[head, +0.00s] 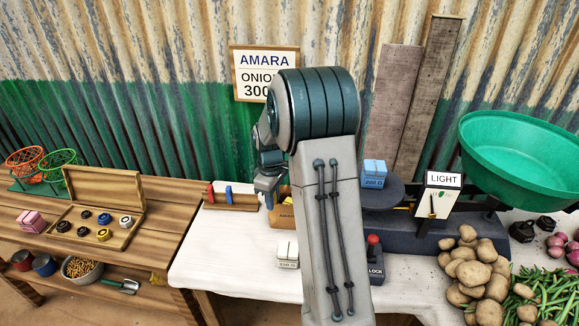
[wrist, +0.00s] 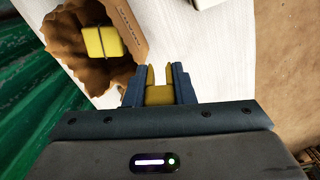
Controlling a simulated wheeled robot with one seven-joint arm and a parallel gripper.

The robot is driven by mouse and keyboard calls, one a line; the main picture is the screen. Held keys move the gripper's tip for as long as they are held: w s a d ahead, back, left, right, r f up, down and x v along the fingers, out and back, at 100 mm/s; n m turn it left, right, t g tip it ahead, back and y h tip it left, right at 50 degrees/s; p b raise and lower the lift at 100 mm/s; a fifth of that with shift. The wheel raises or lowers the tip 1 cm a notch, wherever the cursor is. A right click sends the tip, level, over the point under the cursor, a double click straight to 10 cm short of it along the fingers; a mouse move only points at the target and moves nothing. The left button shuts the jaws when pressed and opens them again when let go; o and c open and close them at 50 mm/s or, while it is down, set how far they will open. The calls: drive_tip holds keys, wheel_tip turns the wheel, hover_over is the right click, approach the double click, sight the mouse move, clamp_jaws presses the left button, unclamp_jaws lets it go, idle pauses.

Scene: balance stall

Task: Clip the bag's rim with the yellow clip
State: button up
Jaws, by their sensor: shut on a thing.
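My gripper (wrist: 159,88) is shut on the yellow clip (wrist: 159,95), whose two pale prongs point away from the gripper. The brown paper bag (wrist: 132,35) stands open at the upper left of the wrist view, with a yellow block (wrist: 103,42) tied with a dark band inside. The clip is beside the bag's rim and appears apart from it. In the head view, my gripper (head: 267,192) is at the left edge of the bag (head: 285,214), which my arm partly hides. The clip cannot be made out there.
A wooden rack (head: 231,204) with red and blue clips stands left of the bag. A pale weight block (head: 288,253) is in front. The scale (head: 391,227) with a blue weight (head: 374,173) is right. The white cloth (head: 225,260) is clear at front left.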

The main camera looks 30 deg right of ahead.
drive_tip(key=d+r+n+p, duration=0.2)
drive_tip(key=d, duration=0.1)
drive_tip(key=d+r+n, duration=0.1)
drive_tip(key=d+r, duration=0.1)
drive_tip(key=shift+w+d+n+p, duration=0.15)
drive_tip(key=shift+n+p, duration=0.15)
drive_tip(key=shift+p, duration=0.1)
drive_tip(key=shift+f+b, duration=3.2)
drive_tip(key=shift+f, duration=1.55)
drive_tip(key=o, duration=1)
wheel_tip(320, 180, up, 14)
drive_tip(key=shift+f, duration=0.1)
